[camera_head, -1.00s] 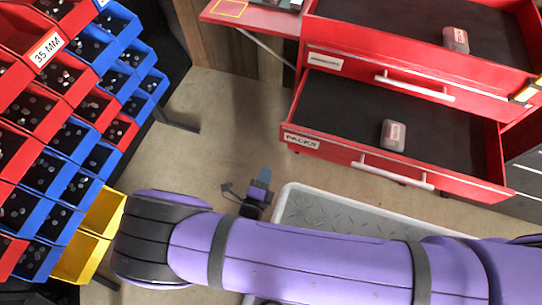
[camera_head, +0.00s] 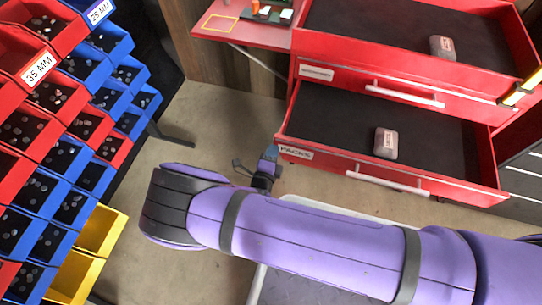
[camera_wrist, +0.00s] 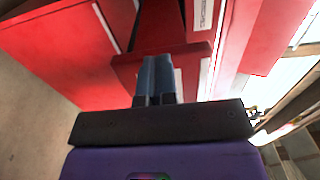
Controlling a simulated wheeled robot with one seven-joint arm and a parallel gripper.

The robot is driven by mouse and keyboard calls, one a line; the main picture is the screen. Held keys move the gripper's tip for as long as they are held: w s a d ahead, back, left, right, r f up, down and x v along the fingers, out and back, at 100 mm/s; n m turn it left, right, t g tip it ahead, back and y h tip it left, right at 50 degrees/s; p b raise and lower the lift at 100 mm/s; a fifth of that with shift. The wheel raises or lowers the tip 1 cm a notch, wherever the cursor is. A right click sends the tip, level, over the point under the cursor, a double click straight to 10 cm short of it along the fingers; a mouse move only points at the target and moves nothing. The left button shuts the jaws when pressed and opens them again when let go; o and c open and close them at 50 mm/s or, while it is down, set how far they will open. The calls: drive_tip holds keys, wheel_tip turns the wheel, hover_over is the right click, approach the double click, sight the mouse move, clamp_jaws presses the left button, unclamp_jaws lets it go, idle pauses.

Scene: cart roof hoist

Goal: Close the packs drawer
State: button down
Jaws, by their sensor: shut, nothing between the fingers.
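The packs drawer (camera_head: 296,153) is the lower red drawer, pulled open, with a label at its left, a white bar handle (camera_head: 388,181) and a dark lining. A small pack (camera_head: 386,143) lies inside it. My gripper (camera_head: 270,154) is low beside the drawer's front left corner. In the wrist view my gripper's fingers (camera_wrist: 156,75) are together and empty, pointing at a red drawer front (camera_wrist: 185,60). I cannot tell whether they touch it.
The upper drawer (camera_head: 330,30) is also open, with another pack (camera_head: 442,47) in it. Blue and red bins (camera_head: 60,155) and yellow bins (camera_head: 98,232) stand at the left. A red side shelf (camera_head: 215,22) juts out at the top. Floor is clear between.

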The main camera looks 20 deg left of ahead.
idle(0.3)
drive_tip(key=w, duration=2.3)
